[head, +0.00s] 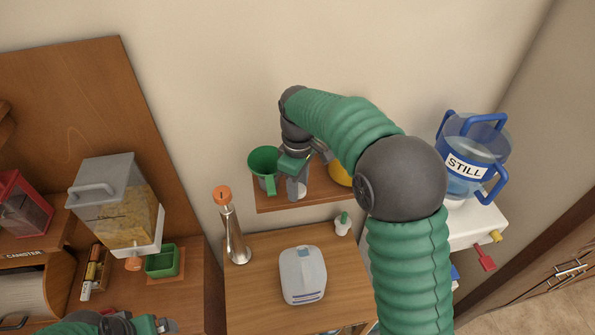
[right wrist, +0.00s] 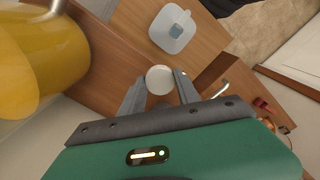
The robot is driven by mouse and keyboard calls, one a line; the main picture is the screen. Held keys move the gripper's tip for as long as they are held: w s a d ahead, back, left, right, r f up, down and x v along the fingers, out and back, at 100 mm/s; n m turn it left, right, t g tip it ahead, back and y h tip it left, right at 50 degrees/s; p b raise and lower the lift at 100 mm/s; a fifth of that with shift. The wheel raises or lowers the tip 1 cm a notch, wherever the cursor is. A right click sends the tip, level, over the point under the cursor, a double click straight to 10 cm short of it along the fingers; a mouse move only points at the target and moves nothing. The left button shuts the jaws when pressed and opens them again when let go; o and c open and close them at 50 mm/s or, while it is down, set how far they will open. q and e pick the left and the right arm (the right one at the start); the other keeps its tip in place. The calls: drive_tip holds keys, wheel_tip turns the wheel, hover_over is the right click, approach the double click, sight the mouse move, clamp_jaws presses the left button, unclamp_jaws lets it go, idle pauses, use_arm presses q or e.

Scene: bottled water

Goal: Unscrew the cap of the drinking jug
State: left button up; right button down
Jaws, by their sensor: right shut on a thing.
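My right gripper (head: 296,176) is over the wall shelf, pointing down. In the right wrist view, its two fingers (right wrist: 158,88) are on either side of a round white cap-like top (right wrist: 159,79), shut on it. In the head view, a greyish vessel (head: 297,190) stands on the shelf below this gripper, mostly hidden by it. I cannot tell for certain whether this is the drinking jug. My left gripper (head: 150,325) shows only partly at the bottom left edge, away from the shelf, and its opening is unclear.
A green mug (head: 264,162) and a yellow vessel (head: 340,173) flank the gripper on the shelf (head: 320,199). Below, a table holds a grey jug (head: 302,275), an orange-topped bottle (head: 231,225) and a small white bottle (head: 342,224). A blue STILL jug (head: 474,155) stands right.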

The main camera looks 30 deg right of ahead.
drive_tip(key=w+d+p, duration=0.2)
drive_tip(key=w, duration=0.3)
drive_tip(key=shift+w+d+f+p, duration=0.15)
drive_tip(key=shift+d+p, duration=0.25)
wheel_tip(320, 180, down, 3)
drive_tip(key=shift+a+r+p, duration=0.1)
drive_tip(key=shift+r+p, duration=0.05)
drive_tip(key=shift+p, duration=0.9)
drive_tip(key=shift+f, duration=0.5)
